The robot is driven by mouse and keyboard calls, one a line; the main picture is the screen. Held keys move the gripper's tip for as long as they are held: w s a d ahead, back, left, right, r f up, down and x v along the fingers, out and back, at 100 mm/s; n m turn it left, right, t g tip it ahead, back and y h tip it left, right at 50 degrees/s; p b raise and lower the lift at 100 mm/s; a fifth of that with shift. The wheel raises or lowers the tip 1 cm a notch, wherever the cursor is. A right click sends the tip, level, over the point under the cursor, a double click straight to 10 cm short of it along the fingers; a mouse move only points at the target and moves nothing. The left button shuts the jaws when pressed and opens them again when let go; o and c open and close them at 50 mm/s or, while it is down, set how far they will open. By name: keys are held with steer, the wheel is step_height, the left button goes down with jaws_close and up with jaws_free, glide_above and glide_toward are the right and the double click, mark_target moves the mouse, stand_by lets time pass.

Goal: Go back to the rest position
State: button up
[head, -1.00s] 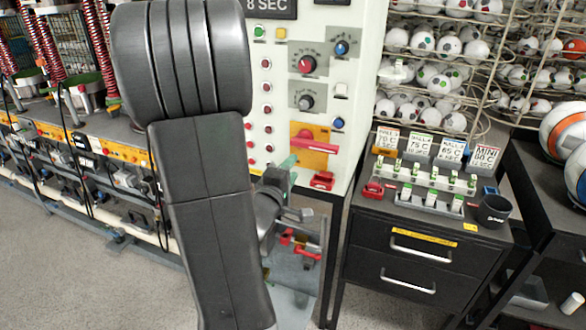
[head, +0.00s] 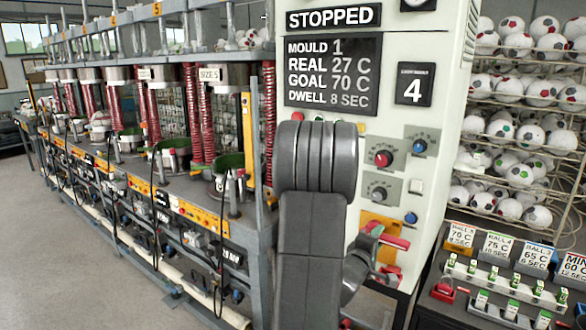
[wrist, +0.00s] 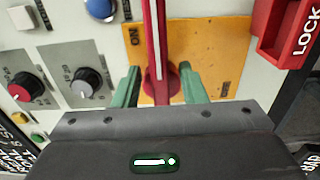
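My gripper (wrist: 158,80) is open in the wrist view. Its two green fingers stand on either side of a red lever (wrist: 157,35) with a pale stripe, with a gap on both sides. The lever is mounted on an orange plate (wrist: 215,55) marked ON at its left. In the head view the red lever (head: 391,240) is at the lower part of the white control panel (head: 440,100), and my gripper (head: 373,237) is beside it, mostly hidden by my arm. The panel's display (head: 333,75) reads STOPPED, mould 1, real 27 C, goal 70 C.
A red LOCK piece (wrist: 290,35) sits close to the right of the lever. Knobs (wrist: 88,82) and buttons (wrist: 100,8) are to the left. Presses with red springs (head: 204,110) line the left; ball racks (head: 530,130) and a switch bench (head: 500,285) stand right. Floor (head: 60,260) is clear at left.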

steer(key=shift+x, duration=0.9)
steer(key=shift+s, duration=0.1)
steer(key=shift+s+a, duration=0.1)
steer(key=shift+a, duration=0.05)
steer(key=b+v, duration=0.2)
steer(key=v, duration=1.1)
steer(key=p+x, duration=0.2)
steer(key=x, duration=1.1)
steer(key=shift+r, duration=0.1)
steer(key=shift+w+f+m, duration=0.2)
steer(key=shift+f+m, duration=0.1)
steer(key=shift+f, duration=0.05)
steer(key=shift+s+m+b, duration=0.1)
steer(key=shift+m+b, duration=0.3)
steer(key=shift+m, duration=0.4)
steer(key=shift+f+m, duration=0.15)
steer(key=shift+m, duration=0.55)
